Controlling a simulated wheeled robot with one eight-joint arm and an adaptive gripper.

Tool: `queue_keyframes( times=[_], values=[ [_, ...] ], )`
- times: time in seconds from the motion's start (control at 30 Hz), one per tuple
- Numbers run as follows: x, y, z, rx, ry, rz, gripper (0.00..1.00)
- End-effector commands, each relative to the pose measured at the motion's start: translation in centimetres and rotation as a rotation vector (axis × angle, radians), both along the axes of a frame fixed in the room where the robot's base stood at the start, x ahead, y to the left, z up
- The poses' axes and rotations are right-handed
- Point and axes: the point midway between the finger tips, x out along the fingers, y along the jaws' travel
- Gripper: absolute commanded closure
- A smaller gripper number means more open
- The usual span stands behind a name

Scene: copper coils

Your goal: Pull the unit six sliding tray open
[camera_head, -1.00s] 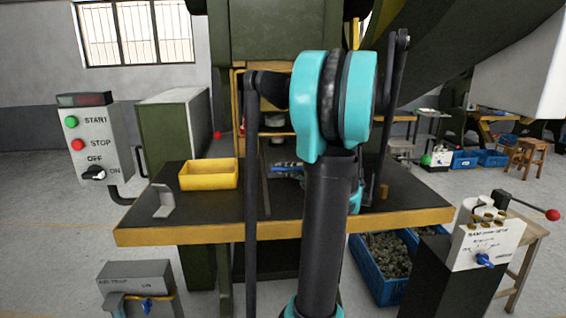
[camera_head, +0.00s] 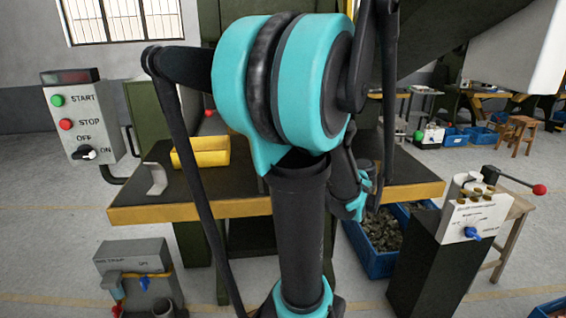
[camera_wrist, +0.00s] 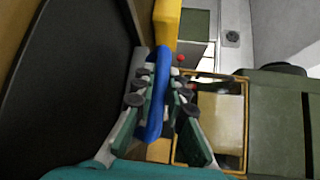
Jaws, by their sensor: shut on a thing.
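In the wrist view a long blue bar-shaped handle (camera_wrist: 158,108) runs between the fingers of my gripper (camera_wrist: 159,92). The fingers are shut on it, with pads touching both sides. A narrow grey metal piece (camera_wrist: 139,66) lies beside the handle on the left; I cannot tell whether it is the tray's front. How far the unit six sliding tray stands out cannot be told. In the head view my arm covers the middle of the press table, so the handle, the tray and the fingers are hidden there.
The press table (camera_head: 232,209) has a yellow front edge. A yellow bin (camera_head: 202,152) and a bent grey bracket (camera_head: 156,180) are on its left. Blue crates (camera_head: 370,250) sit below on the right. A control stand (camera_head: 430,270) is at front right, a START/STOP box (camera_head: 83,125) at left.

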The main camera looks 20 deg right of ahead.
Motion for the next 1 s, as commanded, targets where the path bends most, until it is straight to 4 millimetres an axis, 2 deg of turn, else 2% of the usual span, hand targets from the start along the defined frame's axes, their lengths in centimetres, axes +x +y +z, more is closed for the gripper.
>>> queue_keyframes(
  times=[0.17,0.2,0.37,0.73,1.0],
  values=[
    [0.0,-0.1,-0.1,-0.001,0.002,-0.002,1.00],
    [0.0,-0.1,-0.1,-0.002,0.003,-0.002,0.84],
    [0.0,0.0,0.0,-0.001,0.002,-0.001,0.66],
    [-0.2,-0.2,0.0,-0.001,0.001,-0.001,0.66],
    [-2.7,-1.8,0.5,-0.001,0.000,-0.006,0.66]
  ],
)
